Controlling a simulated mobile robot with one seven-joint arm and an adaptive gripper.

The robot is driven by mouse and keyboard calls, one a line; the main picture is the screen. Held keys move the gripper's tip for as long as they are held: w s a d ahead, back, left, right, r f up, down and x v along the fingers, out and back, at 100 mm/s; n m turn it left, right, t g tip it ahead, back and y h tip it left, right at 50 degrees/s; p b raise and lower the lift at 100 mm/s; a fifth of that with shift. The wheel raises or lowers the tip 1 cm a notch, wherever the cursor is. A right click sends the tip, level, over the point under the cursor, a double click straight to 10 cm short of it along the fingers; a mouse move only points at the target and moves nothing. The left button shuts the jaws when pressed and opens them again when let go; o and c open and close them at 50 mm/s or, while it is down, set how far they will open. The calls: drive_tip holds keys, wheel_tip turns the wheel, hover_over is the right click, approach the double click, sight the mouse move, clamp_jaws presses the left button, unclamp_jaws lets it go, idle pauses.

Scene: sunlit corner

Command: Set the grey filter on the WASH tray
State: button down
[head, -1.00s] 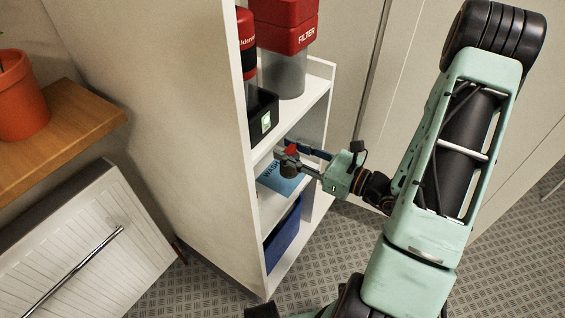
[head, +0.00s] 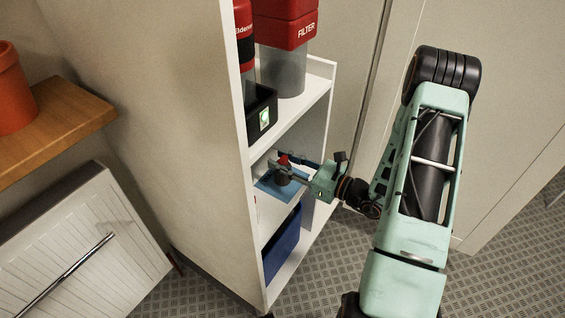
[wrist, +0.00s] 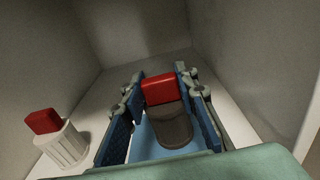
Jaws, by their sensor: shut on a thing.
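The grey filter (wrist: 174,126), a dark rounded body with a red block on top, is held between the blue-padded fingers of my gripper (wrist: 166,108). In the head view my gripper (head: 290,174) reaches into the middle shelf of the white cabinet with the filter (head: 281,179) in it. The blue WASH tray (head: 268,190) lies flat on that shelf, under the filter; its lettering is hidden now. The tray also shows below the filter in the wrist view (wrist: 145,140). I cannot tell whether the filter's underside touches it.
A white ribbed filter with a red top (wrist: 62,144) stands left of my gripper in the wrist view. The cabinet's side wall (head: 242,165) and upper shelf (head: 300,107) bound the space. A blue bin (head: 283,245) sits below.

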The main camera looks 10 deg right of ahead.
drive_tip(key=shift+f, duration=0.15)
drive_tip(key=c, duration=1.5)
unclamp_jaws()
drive_tip(key=shift+s+d+r, duration=0.2)
drive_tip(key=shift+d, duration=0.1)
drive_tip(key=p+v, duration=0.2)
drive_tip(key=v, duration=0.9)
drive_tip(key=shift+s, duration=0.15)
drive_tip(key=shift+r, duration=0.1)
